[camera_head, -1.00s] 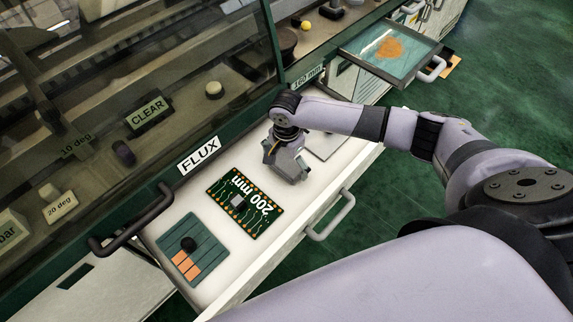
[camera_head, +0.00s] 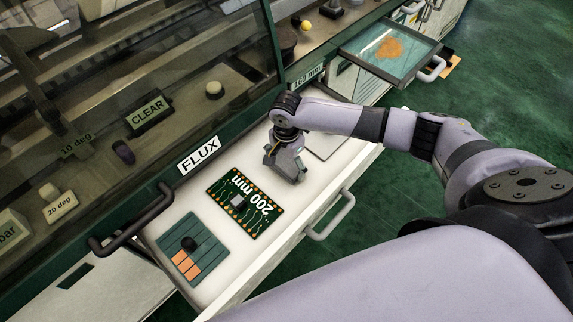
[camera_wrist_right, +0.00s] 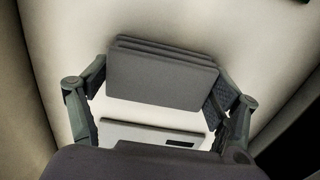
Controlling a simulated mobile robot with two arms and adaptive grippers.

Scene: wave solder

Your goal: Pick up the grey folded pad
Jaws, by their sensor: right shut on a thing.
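The grey folded pad (camera_wrist_right: 162,80) shows in the right wrist view as a stack of thin dark grey layers. It sits between the two fingers of my right gripper (camera_wrist_right: 157,91), which is shut on it with a finger at each side edge. In the head view my right gripper (camera_head: 287,162) is low over the white drawer (camera_head: 215,284), behind the green circuit board. The pad cannot be told apart from the gripper there. My left gripper is not in view.
The drawer holds a green board marked 200 mm (camera_head: 255,222), a teal panel with orange squares (camera_head: 212,245) and a pale flat plate (camera_head: 328,145). The drawer handle (camera_head: 330,222) sticks out in front. A glass-topped tray (camera_head: 372,62) juts out at the back.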

